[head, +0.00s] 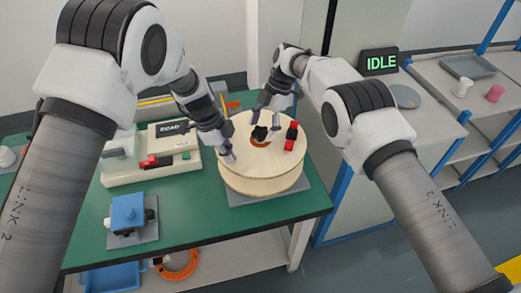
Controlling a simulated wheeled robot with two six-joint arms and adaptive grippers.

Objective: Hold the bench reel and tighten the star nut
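The bench reel (262,184) is a pale round wooden drum lying flat on a grey base plate at the right end of the green bench. The star nut (260,133) is a small black knob at the middle of its top, with an orange ring around it. My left gripper (229,157) points down at the left rim of the reel; I cannot tell whether it touches or how far its fingers are apart. A red and black clamp (291,136) sits on the reel's right side.
A beige machine (150,165) with a small display stands left of the reel on the green bench (190,215). A blue device (128,213) sits at the front left. A sign reading IDLE (379,61) and shelves are at right. An orange coil (177,265) lies below.

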